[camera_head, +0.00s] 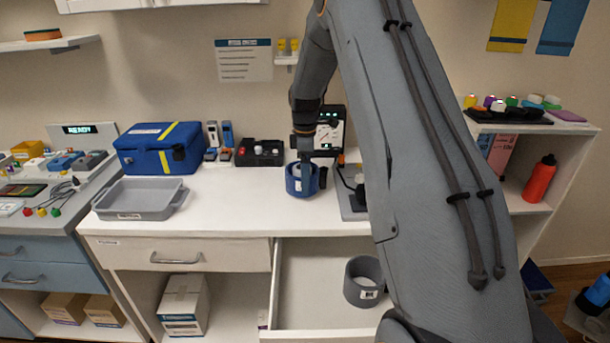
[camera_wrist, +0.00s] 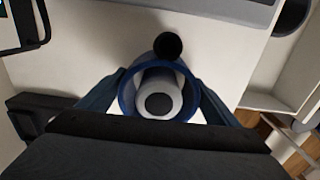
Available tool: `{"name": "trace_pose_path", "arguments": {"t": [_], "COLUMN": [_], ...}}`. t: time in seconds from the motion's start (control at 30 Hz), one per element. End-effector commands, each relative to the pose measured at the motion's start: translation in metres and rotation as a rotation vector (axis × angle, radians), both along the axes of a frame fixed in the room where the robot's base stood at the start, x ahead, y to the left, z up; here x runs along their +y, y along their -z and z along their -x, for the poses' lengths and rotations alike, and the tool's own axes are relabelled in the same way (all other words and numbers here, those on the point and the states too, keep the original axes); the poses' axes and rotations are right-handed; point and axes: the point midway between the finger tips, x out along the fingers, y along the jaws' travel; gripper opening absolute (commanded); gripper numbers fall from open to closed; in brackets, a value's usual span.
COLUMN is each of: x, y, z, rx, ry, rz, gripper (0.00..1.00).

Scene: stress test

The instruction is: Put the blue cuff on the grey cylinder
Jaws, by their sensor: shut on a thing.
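The blue cuff (camera_head: 302,180) is a round band with a white label, low over the white counter; I cannot tell if it touches the counter. In the wrist view my gripper (camera_wrist: 155,105) is shut on the blue cuff (camera_wrist: 126,97), with a finger on either side. A pale grey-white round thing with a black centre (camera_wrist: 158,103) shows inside the ring; I cannot tell if it is the grey cylinder. A dark bulb (camera_wrist: 168,46) sits beside the cuff. A dark grey, hollow, labelled ring (camera_head: 362,282) stands in the open drawer.
A grey plate (camera_head: 350,207) lies right of the cuff, partly hidden by my arm. A monitor (camera_head: 328,130) and a black block (camera_head: 260,153) stand behind. A grey tray (camera_head: 138,198) and a blue case (camera_head: 160,148) are left. The counter between tray and cuff is clear.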

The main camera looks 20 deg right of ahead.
Motion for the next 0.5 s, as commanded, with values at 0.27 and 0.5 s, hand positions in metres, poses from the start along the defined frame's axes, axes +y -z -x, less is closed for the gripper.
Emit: {"name": "trace_pose_path", "arguments": {"t": [0.27, 0.5], "x": [0.0000, 0.0000], "y": [0.0064, 0.0076], "z": [-0.0001, 0.0000], "rx": [0.000, 0.000], "ry": [0.000, 0.000], "rz": [0.000, 0.000], "gripper": [0.60, 0.60]}}
